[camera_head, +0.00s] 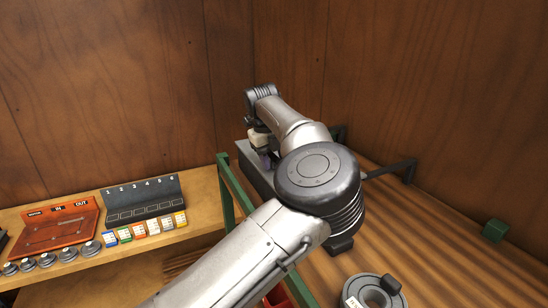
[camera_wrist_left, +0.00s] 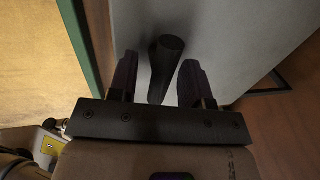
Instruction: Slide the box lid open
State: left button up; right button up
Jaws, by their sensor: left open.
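The grey box lid (camera_wrist_left: 225,30) fills the upper middle of the left wrist view as a flat pale surface. A dark rounded handle (camera_wrist_left: 167,50) stands out from it. My left gripper (camera_wrist_left: 158,68) is open, with one finger on each side of the handle. Gaps show between the handle and both fingers; whether they touch deeper down I cannot tell. In the head view the grey box (camera_head: 254,172) lies at the back of the wooden surface, mostly hidden by my left arm. The left gripper is at the box there, its fingers hard to make out. My right gripper is not in view.
A green rail (camera_head: 226,190) runs along the box's left side. A lower shelf at left holds an orange tray (camera_head: 50,228), a dark numbered rack (camera_head: 143,200) and several small coloured cards. A grey ring-shaped piece (camera_head: 365,288) lies at front. Wood walls close the back.

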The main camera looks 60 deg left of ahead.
pick_arm(q)
grip_shut()
dwell(0.4)
